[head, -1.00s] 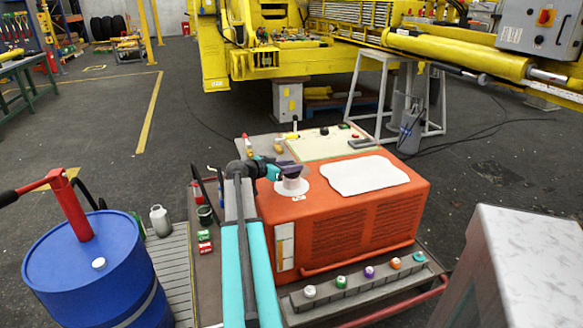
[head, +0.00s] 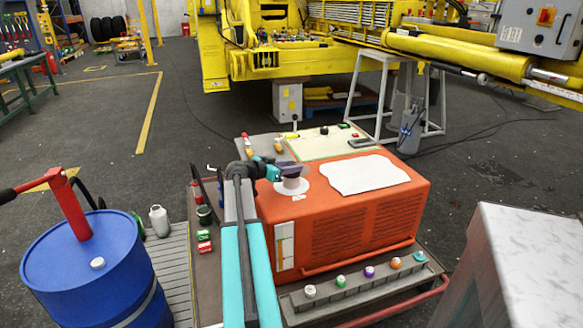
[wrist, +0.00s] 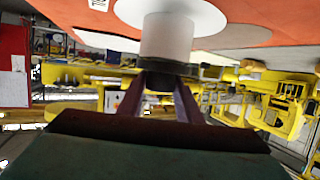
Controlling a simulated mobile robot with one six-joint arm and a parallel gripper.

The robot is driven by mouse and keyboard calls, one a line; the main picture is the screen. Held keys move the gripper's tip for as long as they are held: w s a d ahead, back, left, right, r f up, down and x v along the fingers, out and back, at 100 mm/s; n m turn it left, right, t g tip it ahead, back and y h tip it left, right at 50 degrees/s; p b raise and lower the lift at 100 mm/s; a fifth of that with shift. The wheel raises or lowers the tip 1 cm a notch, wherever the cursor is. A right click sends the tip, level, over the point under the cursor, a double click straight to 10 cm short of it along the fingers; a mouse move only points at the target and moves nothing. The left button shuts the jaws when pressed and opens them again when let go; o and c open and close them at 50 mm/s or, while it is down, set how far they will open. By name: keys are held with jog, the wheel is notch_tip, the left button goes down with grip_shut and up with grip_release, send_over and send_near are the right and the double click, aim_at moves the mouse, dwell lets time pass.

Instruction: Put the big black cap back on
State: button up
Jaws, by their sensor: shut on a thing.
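The orange machine (head: 340,225) has a pale filler neck (head: 292,184) rising from a white round patch on its top. My gripper (head: 288,168) is right at the top of this neck. In the wrist view, which looks upside down, the neck (wrist: 167,38) stands on the white disc (wrist: 210,14) and the orange top. The purple fingers of my gripper (wrist: 160,95) are shut on a black cap (wrist: 158,82) at the neck's end. The cap appears to meet the neck in line; I cannot tell whether it is fully seated.
A white sheet (head: 362,175) lies on the orange top to the right. A rack with several coloured caps (head: 365,280) runs along the front. A blue drum (head: 95,275) stands at left and a pale cabinet (head: 520,265) at right.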

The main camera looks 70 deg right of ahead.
jog(key=shift+f, duration=0.15)
jog(key=o, duration=0.8)
jog(key=shift+o, duration=0.2)
jog(key=shift+a, duration=0.1)
jog(key=b+v, duration=0.3)
jog(key=v, duration=0.7)
jog(key=shift+w+a, duration=0.2)
jog(key=shift+a, duration=0.15)
dwell(0.4)
dwell(0.3)
dwell(0.4)
